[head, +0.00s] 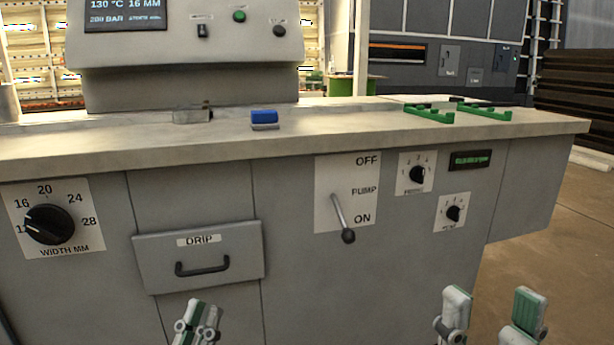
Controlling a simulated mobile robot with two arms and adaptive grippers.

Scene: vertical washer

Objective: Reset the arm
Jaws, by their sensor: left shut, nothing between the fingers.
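My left gripper (199,322) is at the bottom of the head view, below the drip drawer. Its two fingers are together with nothing between them. My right gripper (488,312) is at the bottom right, with its two fingers wide apart and an empty gap between them. Both grippers appear apart from the machine front. The pump lever (342,219) points down toward the ON label.
The width knob (48,224) is at the left of the grey cabinet. Two small knobs (417,174) and a green display are at the right. A blue block (264,117) and green brackets (429,114) lie on the countertop (350,126). Open floor (555,255) shows at right.

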